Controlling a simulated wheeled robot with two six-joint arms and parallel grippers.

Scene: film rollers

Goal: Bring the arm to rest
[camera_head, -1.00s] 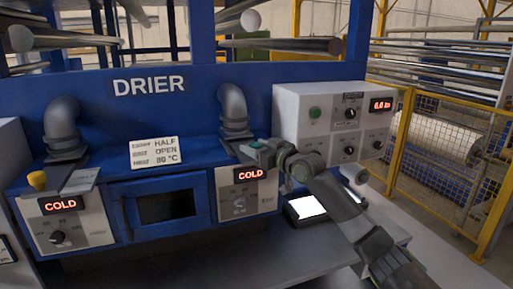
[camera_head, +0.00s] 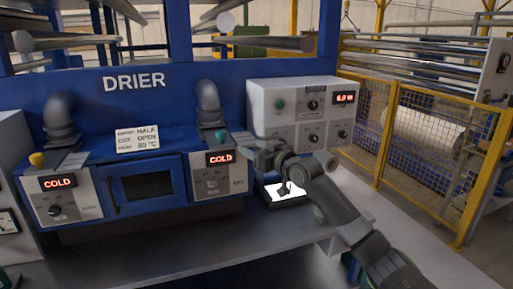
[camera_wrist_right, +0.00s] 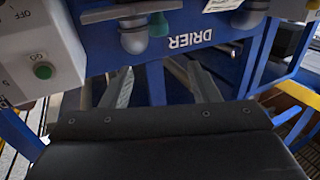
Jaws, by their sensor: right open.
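My right arm reaches in from the lower right in the head view. Its gripper (camera_head: 258,150) is held in front of the drier's right side, close to the right COLD display (camera_head: 220,157). In the right wrist view the two fingers (camera_wrist_right: 160,88) are spread apart with nothing between them. Beyond them the blue drier (camera_wrist_right: 225,50) and its lettering appear upside down. The head view does not show clearly whether the gripper touches the panel. My left gripper is not in view.
A grey control box (camera_head: 290,108) with knobs and a green button stands behind my right wrist. A lit white screen (camera_head: 272,190) lies below it, partly covered. The grey bench (camera_head: 200,262) in front is clear. A yellow mesh fence (camera_head: 420,150) stands at the right.

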